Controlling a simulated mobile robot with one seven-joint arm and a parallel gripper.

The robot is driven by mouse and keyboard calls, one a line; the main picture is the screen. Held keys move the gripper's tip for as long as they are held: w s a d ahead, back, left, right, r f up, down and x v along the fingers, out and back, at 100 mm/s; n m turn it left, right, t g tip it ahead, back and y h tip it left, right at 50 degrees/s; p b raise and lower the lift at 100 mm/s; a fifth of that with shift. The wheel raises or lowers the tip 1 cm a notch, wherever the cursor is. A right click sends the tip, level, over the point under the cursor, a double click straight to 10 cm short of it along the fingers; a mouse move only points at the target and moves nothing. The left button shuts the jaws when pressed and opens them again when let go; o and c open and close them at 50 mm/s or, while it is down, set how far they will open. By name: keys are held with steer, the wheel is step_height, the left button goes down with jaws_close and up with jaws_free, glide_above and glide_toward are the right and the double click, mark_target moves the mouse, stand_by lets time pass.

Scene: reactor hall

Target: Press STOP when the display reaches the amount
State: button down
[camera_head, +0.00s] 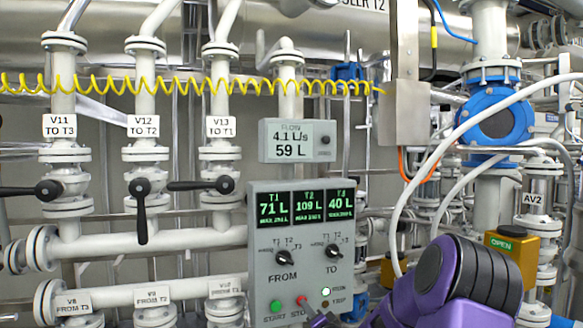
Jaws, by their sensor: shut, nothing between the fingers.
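The grey control panel (258,258) stands at the centre, with the green START button (276,305) and the red STOP button (301,301) low on its face. The flow display (289,141) above it reads 4.1 L/s and 59 L. Tank readouts (306,205) show 71 L, 109 L and 40 L. My gripper (317,319) is purple, shut and empty at the bottom edge, close to the lower right of STOP. I cannot tell whether it touches the button. One lamp (326,292) on the panel is lit.
The FROM knob (283,256) and TO knob (333,251) sit above the buttons. Valves V11 (60,187), V12 (141,187) and V13 (220,184) are at left; the V12 handle points down, the others lie sideways. Pipes and loose white hoses (405,215) crowd the right.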

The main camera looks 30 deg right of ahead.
steer(key=p+v, duration=0.1)
steer(key=v, duration=0.6)
stand_by(0.4)
stand_by(0.3)
